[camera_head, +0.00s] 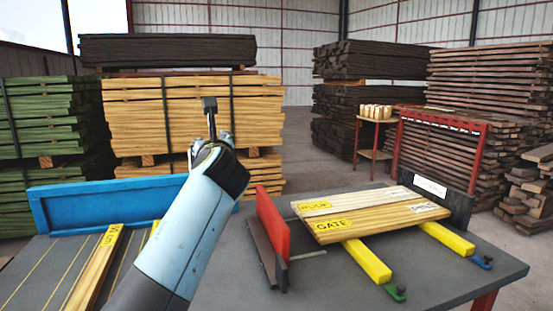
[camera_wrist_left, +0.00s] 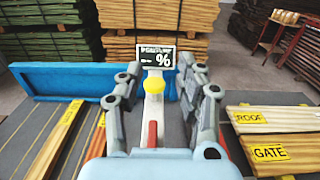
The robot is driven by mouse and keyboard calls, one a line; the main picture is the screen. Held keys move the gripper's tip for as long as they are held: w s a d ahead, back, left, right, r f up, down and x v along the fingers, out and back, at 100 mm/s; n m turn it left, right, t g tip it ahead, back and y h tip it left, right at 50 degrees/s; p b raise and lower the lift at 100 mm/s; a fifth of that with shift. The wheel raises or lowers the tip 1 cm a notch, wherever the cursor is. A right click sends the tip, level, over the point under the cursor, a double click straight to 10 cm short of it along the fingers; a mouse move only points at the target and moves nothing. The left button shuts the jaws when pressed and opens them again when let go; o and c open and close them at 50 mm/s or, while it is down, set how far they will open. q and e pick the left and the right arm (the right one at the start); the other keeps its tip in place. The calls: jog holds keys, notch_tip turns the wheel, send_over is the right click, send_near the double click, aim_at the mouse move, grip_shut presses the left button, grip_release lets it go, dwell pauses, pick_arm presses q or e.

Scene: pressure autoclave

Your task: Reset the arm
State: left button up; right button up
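My left arm rises from the bottom of the head view, its gripper (camera_head: 210,148) in front of the yellow timber stack. A small meter (camera_head: 209,103) with a dark head on a thin stem stands up just beyond the gripper. In the left wrist view, the meter's screen (camera_wrist_left: 156,56) shows a % sign and faces the camera. Its pale stem, with a yellow knob and a red part, runs down between the two fingers (camera_wrist_left: 158,76). Fingers and stem seem to have gaps between them; contact is unclear. My right gripper is not in view.
Pale boards labelled ROOF and GATE (camera_head: 385,214) lie on yellow supports on the grey bench (camera_head: 455,285), beside a red upright plate (camera_head: 272,226). A blue rail (camera_head: 100,203) and a yellow-labelled board (camera_head: 95,270) are at left. Timber stacks stand behind. Air around the gripper looks clear.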

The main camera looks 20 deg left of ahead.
pick_arm(q)
jog(key=s+a+f+n+g+h, duration=0.35)
jog(key=s+f+n+g, duration=0.35)
jog(key=s+f+n, duration=1.25)
jog(key=s+d+f+n+g+h, duration=0.1)
jog(key=s+d+n+g+h, duration=0.3)
jog(key=s, duration=0.8)
jog(key=s+d+f+n+g+h, duration=0.1)
jog(key=s+d+f+n, duration=0.3)
jog(key=s, duration=0.7)
jog(key=s+a+f+n+g+b, duration=0.1)
jog(key=a+f, duration=0.1)
jog(key=f, duration=1)
jog(key=a+f+n+b, duration=0.1)
jog(key=a+f, duration=0.1)
jog(key=f, duration=1)
jog(key=s+a+f+g+b, duration=0.1)
jog(key=s+f+b, duration=0.1)
jog(key=s+f, duration=1.7)
jog(key=shift+s+f, duration=0.15)
jog(key=shift+f, duration=0.7)
